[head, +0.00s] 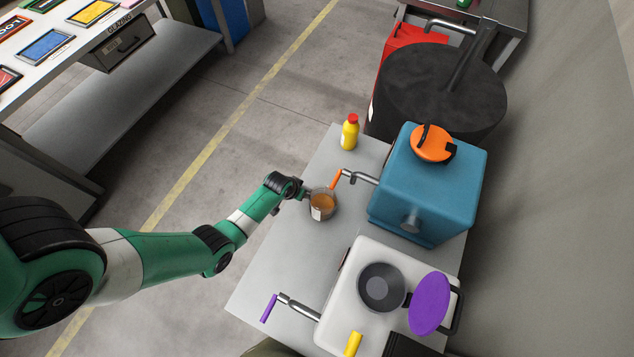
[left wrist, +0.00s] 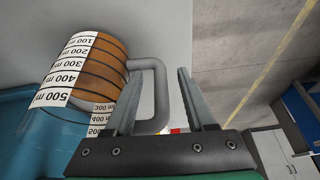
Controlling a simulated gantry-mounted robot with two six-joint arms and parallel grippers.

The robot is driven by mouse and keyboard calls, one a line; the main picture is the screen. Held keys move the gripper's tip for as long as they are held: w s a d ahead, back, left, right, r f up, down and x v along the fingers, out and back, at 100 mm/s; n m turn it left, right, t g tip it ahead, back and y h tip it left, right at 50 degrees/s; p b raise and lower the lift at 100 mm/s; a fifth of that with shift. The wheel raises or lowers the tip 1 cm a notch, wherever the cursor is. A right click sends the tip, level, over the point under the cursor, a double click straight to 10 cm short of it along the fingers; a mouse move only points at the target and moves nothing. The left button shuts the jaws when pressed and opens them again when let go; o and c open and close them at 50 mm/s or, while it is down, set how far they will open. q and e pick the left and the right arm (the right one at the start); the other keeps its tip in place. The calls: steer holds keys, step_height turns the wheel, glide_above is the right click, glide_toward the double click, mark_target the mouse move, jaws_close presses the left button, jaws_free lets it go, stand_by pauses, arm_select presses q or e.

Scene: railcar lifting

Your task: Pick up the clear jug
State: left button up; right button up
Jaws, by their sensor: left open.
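The clear jug (head: 322,206) stands on the grey table, with orange-brown contents and a white label. In the left wrist view the jug (left wrist: 88,72) fills the upper left, with millilitre marks and a grey handle (left wrist: 161,92). My left gripper (head: 304,191) is at the jug's upper-left side in the head view. In the left wrist view its fingers (left wrist: 158,78) are open, with the outer bar of the handle showing between them. I cannot tell whether either finger touches the handle. My right gripper is not in view.
A teal machine (head: 425,190) with an orange-handled crank stands close right of the jug. A white machine (head: 345,285) with a purple-handled crank is nearer. A yellow bottle (head: 349,134) stands behind on the grey table (head: 270,265). Left of the jug the tabletop is clear.

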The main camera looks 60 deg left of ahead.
arm_select(q)
steer(key=shift+w+a+f, duration=0.15)
steer(key=shift+f, duration=0.55)
steer(key=shift+r, duration=0.15)
jaws_close()
stand_by(0.7)
